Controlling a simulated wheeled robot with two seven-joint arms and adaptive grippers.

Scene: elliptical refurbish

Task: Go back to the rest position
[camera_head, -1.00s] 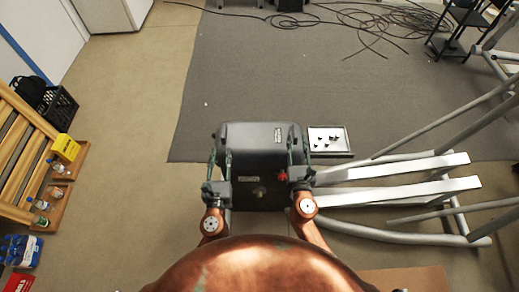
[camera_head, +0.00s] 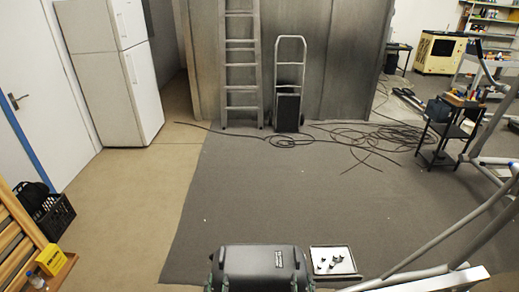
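A dark grey box-like unit (camera_head: 262,262) with a small pale label on its top is cut off by the bottom edge of the head view. Only small tips of my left gripper (camera_head: 213,285) show at its left side. Small tips of my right gripper (camera_head: 304,283) show at its right side. The rest of both grippers and my arms lies below the picture. Whether the fingers touch the unit or are open or shut cannot be made out.
A tray with small dark parts (camera_head: 333,262) lies right of the unit. Pale exercise-machine bars (camera_head: 430,276) extend at lower right. Cables (camera_head: 350,137), a hand truck (camera_head: 289,85) and a ladder (camera_head: 241,65) are further back. The grey carpet (camera_head: 270,195) between is clear.

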